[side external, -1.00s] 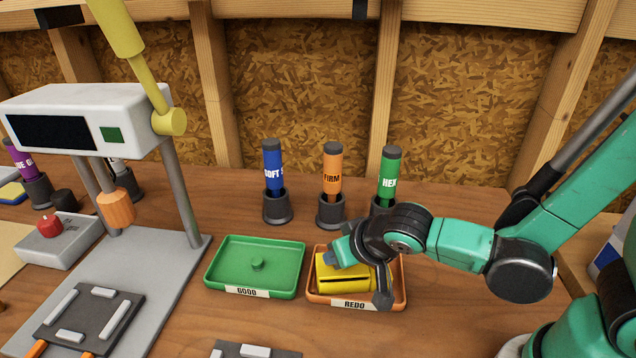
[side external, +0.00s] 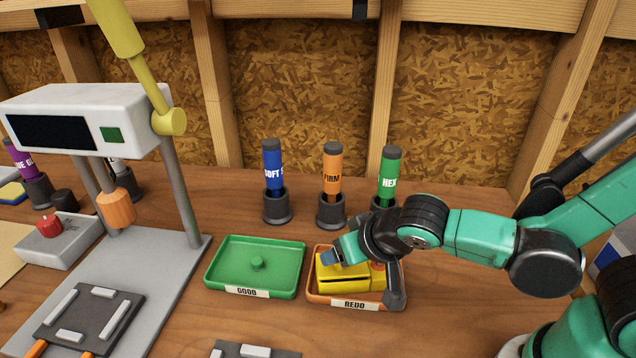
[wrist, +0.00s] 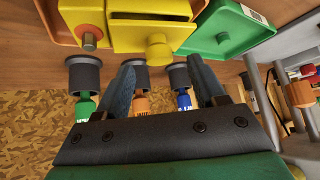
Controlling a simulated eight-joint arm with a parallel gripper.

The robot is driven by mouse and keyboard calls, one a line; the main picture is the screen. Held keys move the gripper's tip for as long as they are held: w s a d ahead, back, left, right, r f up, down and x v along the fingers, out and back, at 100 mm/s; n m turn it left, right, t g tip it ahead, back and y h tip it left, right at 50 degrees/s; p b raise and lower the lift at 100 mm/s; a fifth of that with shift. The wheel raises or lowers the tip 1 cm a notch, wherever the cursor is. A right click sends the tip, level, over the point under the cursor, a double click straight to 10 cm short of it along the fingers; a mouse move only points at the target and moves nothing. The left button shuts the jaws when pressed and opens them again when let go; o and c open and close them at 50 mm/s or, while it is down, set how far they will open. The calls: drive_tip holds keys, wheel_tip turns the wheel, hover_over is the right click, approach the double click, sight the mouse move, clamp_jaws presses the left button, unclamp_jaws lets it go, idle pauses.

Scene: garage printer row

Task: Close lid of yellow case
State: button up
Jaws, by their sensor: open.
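The yellow case (side external: 350,284) sits in the orange REDO tray (side external: 312,296). A dark seam runs between its upper and lower parts, and my gripper partly covers it. In the wrist view the case (wrist: 150,36) shows a dark slot and a round yellow knob (wrist: 158,48) on the side toward my fingers. How far the lid stands open is unclear. My gripper (side external: 340,256) is at the case's upper left in the side view. In the wrist view my gripper (wrist: 162,64) is open, its two fingers apart with the knob lying between their lines. Contact cannot be told.
The green GOOD tray (side external: 213,270) with a central knob stands left of the REDO tray. Behind are upright blue (side external: 272,165), orange (side external: 332,170) and green (side external: 390,170) tubes in dark holders. A press (side external: 85,120) stands at left.

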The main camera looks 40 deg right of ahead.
drive_tip(key=shift+v, duration=1.6)
drive_tip(key=shift+w+d+n+g, duration=0.3)
drive_tip(key=shift+w+n+g, duration=0.45)
drive_tip(key=shift+g, duration=0.35)
drive_tip(key=n+g, duration=0.1)
drive_tip(key=w+n+g, duration=0.1)
drive_tip(key=n+g, duration=0.1)
drive_tip(key=shift+w+d+r+n, duration=0.2)
drive_tip(key=shift+d+n, duration=0.05)
drive_tip(key=n+g+y, duration=0.1)
drive_tip(key=w+r+n+g, duration=0.1)
drive_tip(key=n, duration=0.1)
drive_tip(key=shift+w+d+n+g+y, duration=0.1)
drive_tip(key=shift+n+g+y, duration=0.2)
drive_tip(key=shift+g+y, duration=0.1)
drive_tip(key=shift+f+n, duration=0.3)
drive_tip(key=shift+f, duration=0.1)
drive_tip(key=shift+s+a+f, duration=0.1)
drive_tip(key=shift+a+f, duration=0.05)
drive_tip(key=shift+f, duration=1.05)
drive_tip(key=shift+s+a+f, duration=0.1)
drive_tip(key=shift+f, duration=1.05)
